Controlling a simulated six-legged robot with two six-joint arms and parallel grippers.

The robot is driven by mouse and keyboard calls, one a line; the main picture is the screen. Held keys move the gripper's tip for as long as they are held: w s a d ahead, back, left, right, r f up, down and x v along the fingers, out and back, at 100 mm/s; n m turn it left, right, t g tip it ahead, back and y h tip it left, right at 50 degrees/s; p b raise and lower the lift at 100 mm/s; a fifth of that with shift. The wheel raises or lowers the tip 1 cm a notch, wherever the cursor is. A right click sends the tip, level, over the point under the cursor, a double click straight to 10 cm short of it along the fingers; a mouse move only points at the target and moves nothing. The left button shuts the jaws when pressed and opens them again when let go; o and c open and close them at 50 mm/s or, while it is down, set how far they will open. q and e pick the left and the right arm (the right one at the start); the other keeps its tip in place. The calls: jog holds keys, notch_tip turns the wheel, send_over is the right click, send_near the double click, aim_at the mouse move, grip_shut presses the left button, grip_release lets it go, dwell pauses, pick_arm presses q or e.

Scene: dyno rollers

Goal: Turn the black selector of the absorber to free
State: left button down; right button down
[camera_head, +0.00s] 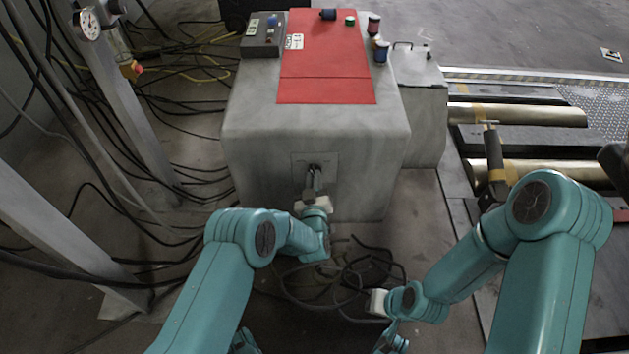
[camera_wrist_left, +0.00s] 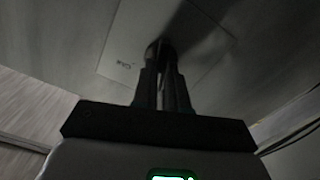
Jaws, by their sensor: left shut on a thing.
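The black selector (camera_head: 316,167) sits on a square plate (camera_head: 331,161) on the front face of the grey cabinet (camera_head: 245,130). My left gripper (camera_head: 313,178) reaches up to it from below. In the left wrist view the two dark fingers (camera_wrist_left: 163,68) are shut on the selector (camera_wrist_left: 160,47), which is mostly hidden between their tips. The plate (camera_wrist_left: 125,50) carries small lettering, too dark and small to read, so the selector's setting cannot be told.
A red panel (camera_head: 325,90) and a grey control box (camera_head: 262,37) lie on the cabinet top. Loose black cables (camera_head: 345,275) lie on the floor below. A metal post (camera_head: 115,110) with a gauge stands left. Brass rollers (camera_head: 525,115) lie at right.

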pick_arm(q)
jog(key=n, duration=0.4)
jog(key=shift+w+a+n, duration=0.1)
jog(key=shift+n, duration=0.3)
dwell(0.4)
jog(key=c, duration=1.2)
grip_release()
jog(key=shift+o, duration=0.2)
pick_arm(e)
jog(key=shift+r, duration=0.1)
